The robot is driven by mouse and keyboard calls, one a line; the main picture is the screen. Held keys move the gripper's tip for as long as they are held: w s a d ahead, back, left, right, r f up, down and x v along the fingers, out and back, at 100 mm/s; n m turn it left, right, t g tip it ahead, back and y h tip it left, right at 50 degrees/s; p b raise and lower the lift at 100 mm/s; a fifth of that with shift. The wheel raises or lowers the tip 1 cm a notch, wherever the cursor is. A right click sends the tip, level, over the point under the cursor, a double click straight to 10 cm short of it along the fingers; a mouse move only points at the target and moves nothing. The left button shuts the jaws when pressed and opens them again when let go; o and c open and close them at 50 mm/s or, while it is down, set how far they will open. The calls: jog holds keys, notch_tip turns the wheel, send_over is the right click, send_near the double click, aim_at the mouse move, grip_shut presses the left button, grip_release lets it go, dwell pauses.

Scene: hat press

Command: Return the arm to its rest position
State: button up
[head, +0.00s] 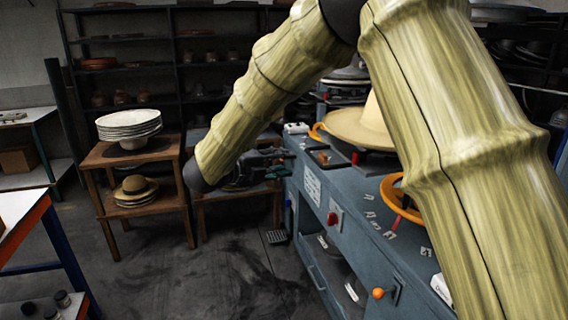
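My arm (275,75) rises from the lower right, bends at the top and comes down to a dark wrist joint (195,176) at centre left. My gripper (262,166) seems to be the small dark shape right of the wrist, in front of a low wooden stand. It is partly hidden behind the arm, and its fingers are too dark and small to tell open from shut. I cannot see anything held in it.
A blue-grey press bench (345,205) with a straw hat (360,127), an orange ring (397,196) and an orange-knobbed lever (379,293) stands at right. A wooden stand (130,158) holds stacked pale hats (129,125). Dark shelves line the back. The floor (200,270) is open at centre left.

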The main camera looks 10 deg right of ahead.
jog(key=d+f+n+t+y, duration=0.2)
jog(key=f+n, duration=0.3)
jog(key=f, duration=0.6)
jog(key=d+f+n+t+y, duration=0.1)
jog(key=d+f+n+y, duration=0.3)
jog(key=f, duration=0.6)
jog(key=s+d+f+n+g+y, duration=0.15)
jog(key=s+f+n, duration=0.4)
jog(key=f, duration=0.55)
jog(key=s+f+n+y, duration=0.2)
jog(key=s+f+n, duration=0.4)
jog(key=f, duration=0.4)
jog(key=s+d+f+n+g+y, duration=0.1)
jog(key=s+f+n+g, duration=0.1)
jog(key=s+f, duration=0.45)
jog(key=s+d+f+n+g+y, duration=0.1)
jog(key=s+f+n+g, duration=0.2)
jog(key=s, duration=0.7)
jog(key=s+f+n+g+y, duration=0.1)
jog(key=s+f+n+g, duration=0.1)
jog(key=s, duration=0.9)
jog(key=s+d+f+n+g+y, duration=0.1)
jog(key=s+f+n+g, duration=0.1)
jog(key=s, duration=0.9)
jog(key=shift+s+d+f+n, duration=0.25)
jog(key=shift+f+n, duration=0.2)
jog(key=shift+f, duration=0.5)
